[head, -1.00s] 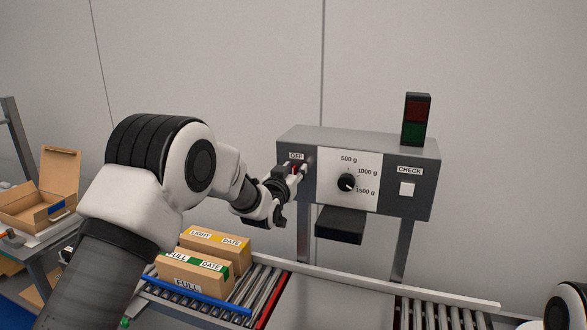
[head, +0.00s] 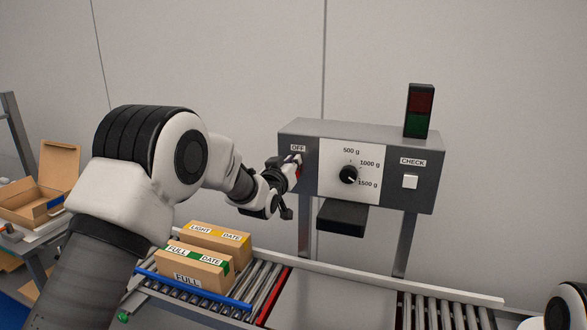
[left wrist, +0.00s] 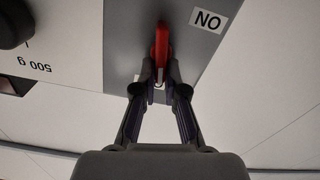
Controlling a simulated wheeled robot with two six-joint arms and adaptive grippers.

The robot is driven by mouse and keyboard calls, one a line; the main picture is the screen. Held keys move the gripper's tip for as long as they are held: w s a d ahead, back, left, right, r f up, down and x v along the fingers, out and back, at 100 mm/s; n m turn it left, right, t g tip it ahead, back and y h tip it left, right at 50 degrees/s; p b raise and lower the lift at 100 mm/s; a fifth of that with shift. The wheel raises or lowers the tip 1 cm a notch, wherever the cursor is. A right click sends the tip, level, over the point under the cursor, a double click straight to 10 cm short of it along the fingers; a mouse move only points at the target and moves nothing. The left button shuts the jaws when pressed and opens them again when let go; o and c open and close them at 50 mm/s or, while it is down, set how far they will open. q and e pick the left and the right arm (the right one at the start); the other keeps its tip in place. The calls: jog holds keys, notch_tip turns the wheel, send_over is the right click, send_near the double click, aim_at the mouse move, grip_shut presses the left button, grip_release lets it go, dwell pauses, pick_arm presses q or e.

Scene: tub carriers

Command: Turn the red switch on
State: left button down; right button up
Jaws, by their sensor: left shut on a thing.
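The red switch (left wrist: 161,42) is a small lever on the front of the grey control box (head: 430,185), at its left end. In the head view an OFF label (head: 298,148) sits above it. In the left wrist view, which is upside down, an ON label (left wrist: 208,19) shows beside the lever's far end. My left gripper (left wrist: 160,76) is shut on the lever's free end; it also shows at the box in the head view (head: 296,170), where it hides most of the switch. My right gripper is out of view.
The box carries a dial (head: 348,175), a white CHECK button (head: 410,181) and a dark red-green lamp (head: 419,111). A black block (head: 342,217) juts out below. Two cartons (head: 195,267) stand on the roller conveyor (head: 262,285) under my left arm. An open box (head: 40,190) is far left.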

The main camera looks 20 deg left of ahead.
pick_arm(q)
jog(key=shift+a+f+n+b, duration=0.35)
jog(key=shift+n+b, duration=0.8)
jog(key=shift+n, duration=1.4)
jog(key=shift+a+f+n+b, duration=0.2)
jog(key=shift+f+n+b, duration=0.3)
jog(key=shift+n+b, duration=1.4)
jog(key=shift+a+f+n+b, duration=0.25)
jog(key=shift+f+n+b, duration=0.2)
jog(key=shift+n, duration=2.8)
jog(key=c, duration=1.2)
grip_release()
jog(key=shift+c, duration=0.2)
jog(key=shift+r, duration=0.1)
jog(key=shift+s, duration=0.15)
